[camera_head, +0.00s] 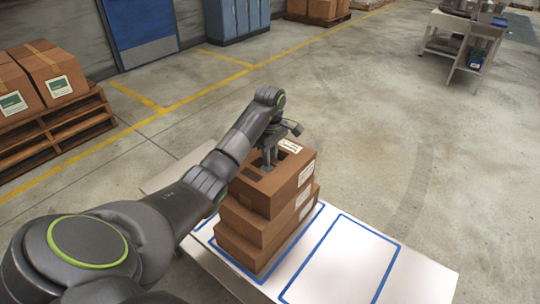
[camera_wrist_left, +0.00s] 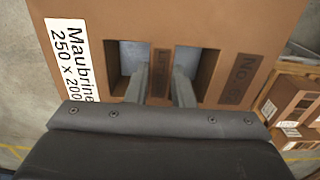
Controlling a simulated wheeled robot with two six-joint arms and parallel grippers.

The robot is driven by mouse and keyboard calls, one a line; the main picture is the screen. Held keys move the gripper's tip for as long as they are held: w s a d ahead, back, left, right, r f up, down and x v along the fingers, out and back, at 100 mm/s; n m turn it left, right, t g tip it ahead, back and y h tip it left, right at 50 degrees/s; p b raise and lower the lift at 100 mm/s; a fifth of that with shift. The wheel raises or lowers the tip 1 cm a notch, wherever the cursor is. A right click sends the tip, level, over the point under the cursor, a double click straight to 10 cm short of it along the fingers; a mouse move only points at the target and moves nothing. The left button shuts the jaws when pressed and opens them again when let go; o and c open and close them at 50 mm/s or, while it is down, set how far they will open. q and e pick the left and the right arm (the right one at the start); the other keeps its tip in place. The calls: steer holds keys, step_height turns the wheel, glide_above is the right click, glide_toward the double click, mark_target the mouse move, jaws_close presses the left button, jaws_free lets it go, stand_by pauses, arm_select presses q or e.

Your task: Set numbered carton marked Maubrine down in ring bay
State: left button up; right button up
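The carton marked Maubrine (camera_head: 272,190) is the top one of a stack of three brown cartons on a white table. In the left wrist view its top (camera_wrist_left: 185,20) shows a white "Maubrine 250 x 200" label, a dark "No." mark and two square openings with a strip between. My left gripper (camera_head: 268,158) reaches down into these openings. My right gripper is out of view. No ring mark is readable on the bays.
The white table (camera_head: 425,270) has an empty blue-outlined bay (camera_head: 340,262) to the right of the stack; another blue outline surrounds the stack's foot. Cartons on a wooden pallet (camera_head: 60,135) stand at left. A grey workbench (camera_head: 455,40) stands far right. Open floor lies between.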

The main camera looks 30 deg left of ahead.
arm_select(q)
steer(key=o, duration=0.5)
steer(key=shift+o, duration=0.2)
